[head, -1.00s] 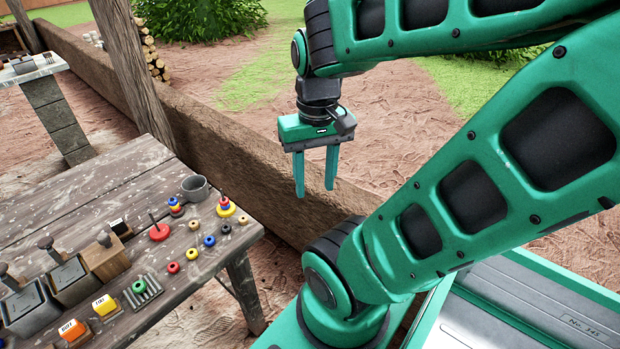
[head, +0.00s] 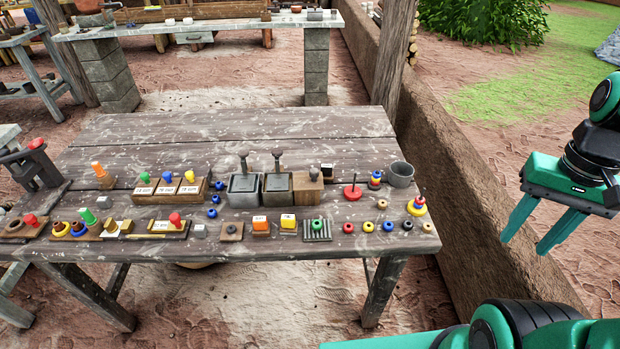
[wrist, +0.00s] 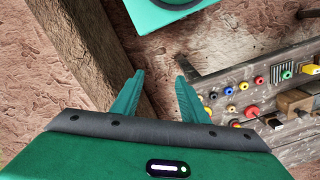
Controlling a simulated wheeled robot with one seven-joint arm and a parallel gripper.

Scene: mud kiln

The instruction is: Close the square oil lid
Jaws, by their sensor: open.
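Two square grey boxes stand side by side on the wooden table, a left box (head: 243,197) and a right box (head: 277,197). Each has a dark knobbed handle rising from it. A brown wooden block (head: 307,188) with a small knob adjoins the right box. I cannot tell for sure which of these bears the oil lid, or how far any lid is open. My gripper (head: 523,246) is open and empty, pointing down at the right of the head view, well away from the boxes. In the wrist view its fingers (wrist: 158,85) are apart with nothing between them.
The wooden table (head: 230,128) carries several coloured rings, blocks and pegs along its front. A grey mug (head: 400,174) and a red spindle base (head: 352,192) stand right of the boxes. A low earthen wall (head: 470,185) runs between the table and my gripper. The table's back is clear.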

